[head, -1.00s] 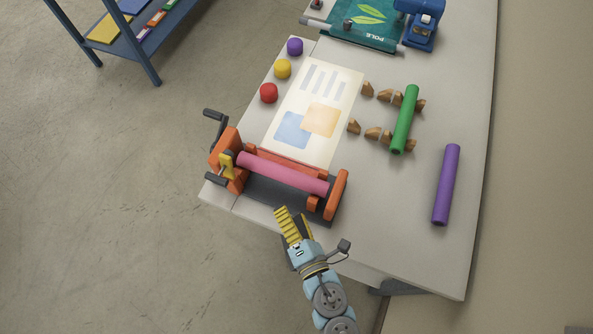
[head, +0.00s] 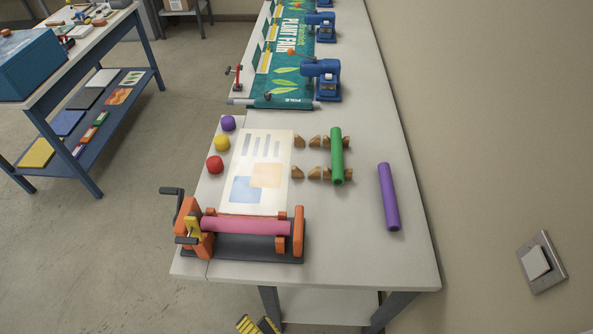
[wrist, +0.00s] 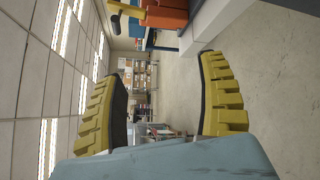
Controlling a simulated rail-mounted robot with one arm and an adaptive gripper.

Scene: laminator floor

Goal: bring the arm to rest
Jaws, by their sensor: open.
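My gripper (head: 258,325) shows only at the bottom edge of the head view, below the near end of the long table (head: 350,262), with the rest of the arm out of frame. In the wrist view my gripper (wrist: 165,105) has its two yellow ribbed fingers wide apart with nothing between them. The wrist camera looks sideways across the room. The orange laminator (head: 297,235) with a pink roller (head: 245,226) stands on the table's near end, apart from my gripper. Part of an orange body (wrist: 166,15) shows at the top of the wrist view.
A green roll (head: 337,155) lies across wooden cradles, and a purple roll (head: 388,197) lies on the table to its right. A printed sheet (head: 262,150) lies behind the laminator. A blue shelf cart (head: 85,150) stands at left. Open floor (head: 100,260) lies left of the table.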

